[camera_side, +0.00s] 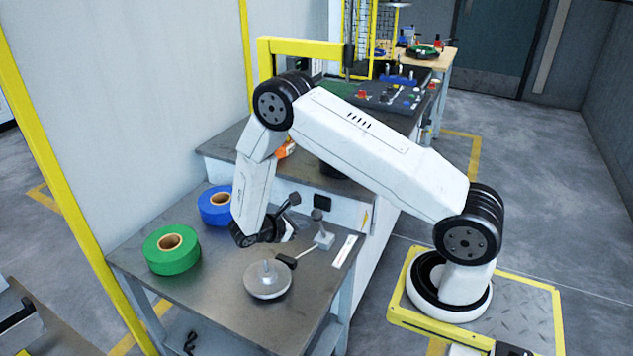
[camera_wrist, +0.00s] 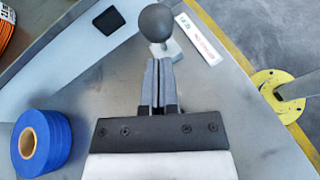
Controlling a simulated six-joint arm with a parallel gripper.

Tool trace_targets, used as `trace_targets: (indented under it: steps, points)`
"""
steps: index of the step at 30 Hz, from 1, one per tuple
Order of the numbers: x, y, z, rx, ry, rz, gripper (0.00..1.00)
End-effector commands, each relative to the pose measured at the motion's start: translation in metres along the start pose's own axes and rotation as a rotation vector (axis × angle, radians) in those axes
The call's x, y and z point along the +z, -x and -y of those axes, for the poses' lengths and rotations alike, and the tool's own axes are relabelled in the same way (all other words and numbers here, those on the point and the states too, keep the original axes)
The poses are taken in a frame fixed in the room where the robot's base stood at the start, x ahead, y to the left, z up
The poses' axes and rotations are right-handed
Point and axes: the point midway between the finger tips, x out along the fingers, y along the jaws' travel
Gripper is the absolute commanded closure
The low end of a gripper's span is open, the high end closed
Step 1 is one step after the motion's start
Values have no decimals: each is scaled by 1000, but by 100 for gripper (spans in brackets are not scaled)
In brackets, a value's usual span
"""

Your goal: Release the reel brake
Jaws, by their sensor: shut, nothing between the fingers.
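The brake lever, a post with a dark ball knob (camera_side: 317,214), stands on a grey base by the reel spindle on the metal table. In the wrist view its ball knob (camera_wrist: 155,22) shows just beyond my fingertips, with part of the grey base behind it. My gripper (camera_side: 291,232) points right toward the lever in the side view. In the wrist view my gripper (camera_wrist: 160,62) has its fingers together with nothing held. Any gap between fingertips and lever is hard to judge. A round metal reel disc (camera_side: 268,281) with a central peg sits in front, a dark-ended rod beside it.
A green roll (camera_side: 171,256) and a blue roll (camera_side: 213,212) lie on the table's left; the blue roll (camera_wrist: 42,143) also shows in the wrist view. A label strip (camera_wrist: 198,38) with green and red text lies beside the lever. The table's front is clear.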

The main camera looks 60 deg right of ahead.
Motion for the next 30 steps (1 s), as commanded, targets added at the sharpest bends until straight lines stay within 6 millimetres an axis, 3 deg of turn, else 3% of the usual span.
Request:
trace_targets:
  steps: [30]
  points:
    - [20, -14, -7, -33, 27, -86, 100]
